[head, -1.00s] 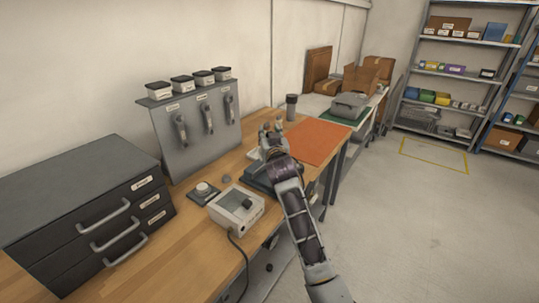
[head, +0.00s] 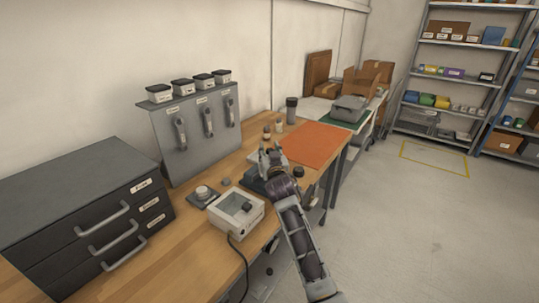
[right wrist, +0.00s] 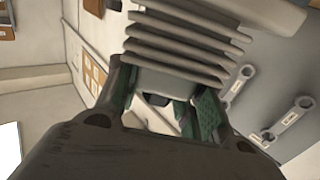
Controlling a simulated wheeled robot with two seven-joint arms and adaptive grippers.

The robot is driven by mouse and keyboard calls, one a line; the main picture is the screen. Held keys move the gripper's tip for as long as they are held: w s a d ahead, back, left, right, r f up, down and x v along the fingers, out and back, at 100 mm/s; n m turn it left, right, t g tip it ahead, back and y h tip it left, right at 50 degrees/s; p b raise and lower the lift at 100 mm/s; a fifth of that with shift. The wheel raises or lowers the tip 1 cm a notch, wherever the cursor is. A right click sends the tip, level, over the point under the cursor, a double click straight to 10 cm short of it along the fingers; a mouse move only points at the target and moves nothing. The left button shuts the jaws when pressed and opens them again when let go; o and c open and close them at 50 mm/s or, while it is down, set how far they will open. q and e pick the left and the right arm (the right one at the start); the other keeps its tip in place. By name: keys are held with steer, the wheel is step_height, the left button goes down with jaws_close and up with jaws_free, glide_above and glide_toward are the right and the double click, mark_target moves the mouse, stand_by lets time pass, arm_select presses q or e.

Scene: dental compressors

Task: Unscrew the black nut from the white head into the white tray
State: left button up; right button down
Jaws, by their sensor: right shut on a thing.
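My right gripper (head: 268,158) is over the far part of the wooden bench. In the right wrist view its two green-padded fingers (right wrist: 165,100) are on either side of the lower block of the finned white head (right wrist: 185,45). A small dark piece (right wrist: 155,99) shows under the head between the fingers; I cannot tell whether it is the black nut. In the head view the gripper and wrist largely hide the head. I cannot make out the white tray for certain. My left gripper is out of view.
A grey tool panel (head: 193,130) and dark drawers (head: 85,200) stand left. The orange mat (head: 316,143) is clear.

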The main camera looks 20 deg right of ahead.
steer(key=shift+f, duration=0.35)
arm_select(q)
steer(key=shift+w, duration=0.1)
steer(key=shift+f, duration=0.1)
arm_select(e)
steer(key=shift+f, duration=0.15)
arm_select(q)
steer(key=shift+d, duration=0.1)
arm_select(e)
steer(key=shift+f, duration=0.2)
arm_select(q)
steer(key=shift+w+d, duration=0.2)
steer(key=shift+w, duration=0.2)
arm_select(e)
steer(key=shift+f, duration=0.1)
arm_select(q)
steer(key=shift+b, duration=0.3)
arm_select(e)
steer(key=shift+f, duration=0.15)
steer(key=c, duration=0.9)
jaws_free()
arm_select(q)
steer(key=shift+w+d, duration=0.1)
